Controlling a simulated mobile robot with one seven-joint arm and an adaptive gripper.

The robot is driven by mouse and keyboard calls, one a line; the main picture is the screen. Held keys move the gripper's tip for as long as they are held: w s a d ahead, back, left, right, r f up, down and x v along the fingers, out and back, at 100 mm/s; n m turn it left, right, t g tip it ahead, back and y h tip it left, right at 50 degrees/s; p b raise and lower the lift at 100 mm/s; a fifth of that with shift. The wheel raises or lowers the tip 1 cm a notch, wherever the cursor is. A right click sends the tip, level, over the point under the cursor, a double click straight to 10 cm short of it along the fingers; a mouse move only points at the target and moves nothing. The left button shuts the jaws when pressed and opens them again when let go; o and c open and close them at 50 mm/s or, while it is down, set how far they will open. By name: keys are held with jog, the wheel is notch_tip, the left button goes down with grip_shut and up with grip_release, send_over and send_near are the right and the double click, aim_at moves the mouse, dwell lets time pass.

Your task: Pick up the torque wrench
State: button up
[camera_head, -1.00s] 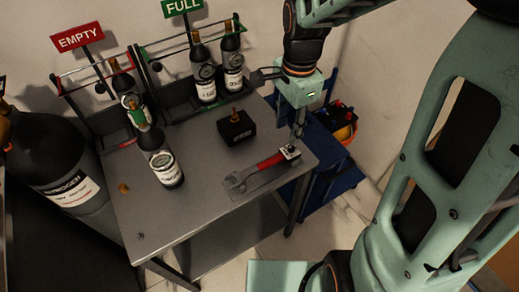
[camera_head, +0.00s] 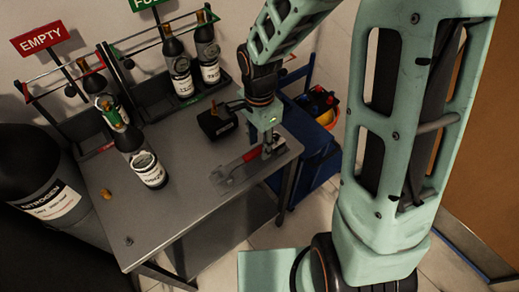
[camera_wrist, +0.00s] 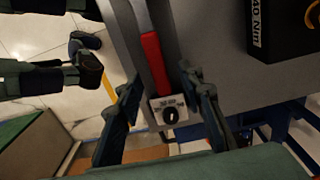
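The torque wrench (camera_head: 224,176) lies on the grey table (camera_head: 205,217), near its right edge. It has a silver open-ended head and a red handle. In the wrist view the red handle (camera_wrist: 153,62) runs down to a pale end block with a dark round mark. My gripper (camera_head: 267,150) is over the handle end in the head view. In the wrist view my gripper (camera_wrist: 165,85) is open, with one finger on each side of the handle end. Gaps show between the fingers and the handle. How far the fingertips are above the tabletop is hard to tell.
A black box (camera_head: 217,122) stands behind the wrench and shows right in the wrist view (camera_wrist: 275,28). A dark bottle (camera_head: 141,160) stands to the left. Racks marked EMPTY (camera_head: 42,38) and FULL hold more bottles. A blue cart (camera_head: 309,160) stands right of the table.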

jog(key=shift+f, duration=0.45)
grip_shut()
jog(key=shift+r, duration=0.15)
